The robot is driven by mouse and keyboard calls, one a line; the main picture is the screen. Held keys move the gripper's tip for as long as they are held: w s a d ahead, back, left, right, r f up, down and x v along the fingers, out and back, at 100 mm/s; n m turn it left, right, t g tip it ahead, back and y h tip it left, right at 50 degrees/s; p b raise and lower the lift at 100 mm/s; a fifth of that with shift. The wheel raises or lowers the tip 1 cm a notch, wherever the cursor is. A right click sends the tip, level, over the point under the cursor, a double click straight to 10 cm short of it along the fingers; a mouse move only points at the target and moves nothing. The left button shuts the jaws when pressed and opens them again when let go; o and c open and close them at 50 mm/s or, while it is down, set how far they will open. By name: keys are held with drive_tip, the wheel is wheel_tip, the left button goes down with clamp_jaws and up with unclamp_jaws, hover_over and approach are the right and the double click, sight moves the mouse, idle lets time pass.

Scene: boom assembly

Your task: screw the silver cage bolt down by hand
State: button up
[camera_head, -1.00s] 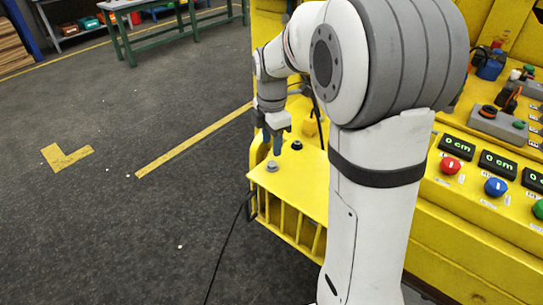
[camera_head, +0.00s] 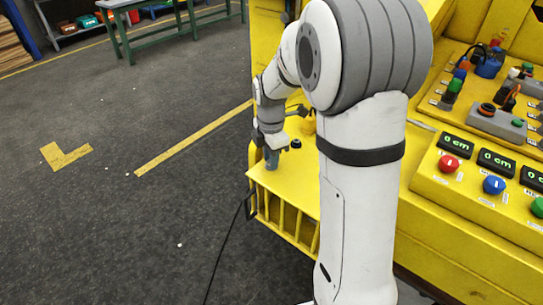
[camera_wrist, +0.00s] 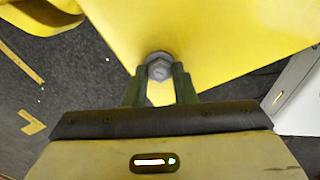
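The silver cage bolt (camera_wrist: 159,67) stands on the yellow plate near its corner. In the wrist view its hex head shows between the tips of my gripper (camera_wrist: 159,75). The two dark green fingers are spread, one on each side of the head. I see no clear contact between them and the bolt. In the head view my gripper (camera_head: 271,159) points down over the front corner of the plate, and its fingers hide most of the bolt.
A black bolt (camera_head: 296,143) stands on the yellow plate (camera_head: 290,184) behind and to the right of my gripper. A control panel with a red button (camera_head: 448,163), a blue button (camera_head: 494,185) and displays is at right. A black cable (camera_head: 226,246) runs along the floor at left.

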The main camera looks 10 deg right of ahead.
clamp_jaws()
drive_tip(key=shift+m, duration=0.4)
